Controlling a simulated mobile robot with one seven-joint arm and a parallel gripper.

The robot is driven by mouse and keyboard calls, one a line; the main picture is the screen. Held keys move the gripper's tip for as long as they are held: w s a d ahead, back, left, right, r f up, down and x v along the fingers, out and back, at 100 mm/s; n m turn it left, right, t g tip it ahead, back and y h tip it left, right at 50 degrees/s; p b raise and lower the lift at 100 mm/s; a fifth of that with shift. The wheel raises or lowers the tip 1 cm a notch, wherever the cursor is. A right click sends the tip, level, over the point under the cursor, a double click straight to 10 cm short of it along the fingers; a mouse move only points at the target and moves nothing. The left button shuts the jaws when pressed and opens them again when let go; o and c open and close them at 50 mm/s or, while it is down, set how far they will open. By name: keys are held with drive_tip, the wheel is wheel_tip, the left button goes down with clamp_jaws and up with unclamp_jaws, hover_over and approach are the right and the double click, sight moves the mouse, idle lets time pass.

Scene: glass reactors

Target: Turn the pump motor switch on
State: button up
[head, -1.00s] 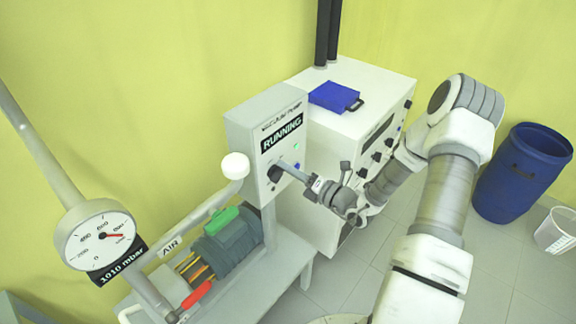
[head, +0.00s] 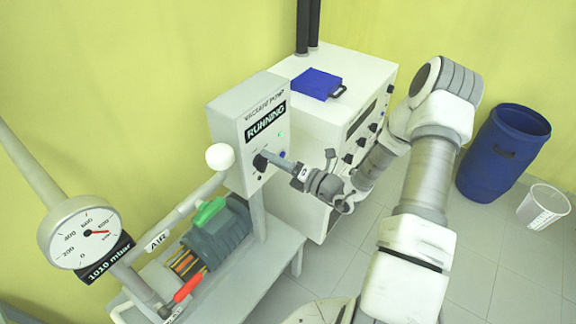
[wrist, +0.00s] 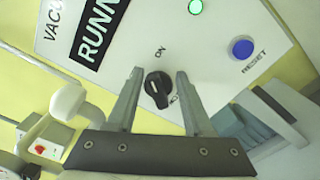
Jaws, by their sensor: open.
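The grey pump control box (head: 230,115) carries a sign reading "VACUUM PUMP" and a black "RUNNING" display (head: 265,122). The black rotary motor switch (head: 260,162) is on its front; in the wrist view it (wrist: 157,88) sits between "ON" and another label that is partly hidden. A green lamp (wrist: 195,7) is lit. My gripper (head: 268,157) is at the box front. In the wrist view my gripper (wrist: 158,74) is open, with one finger on each side of the knob. I cannot tell whether the fingers touch it.
A blue "RESET" button (wrist: 242,49) is near the knob. The pump motor (head: 215,240) sits on a bench below, beside a pressure gauge (head: 85,235) marked 1010 mbar. A white cabinet (head: 345,95) stands behind the box. A blue drum (head: 505,155) and white bucket (head: 543,206) are at right.

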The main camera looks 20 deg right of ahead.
drive_tip(key=b+v, duration=0.1)
drive_tip(key=v, duration=1.6)
drive_tip(key=shift+s+b, duration=0.1)
drive_tip(key=shift+b, duration=0.2)
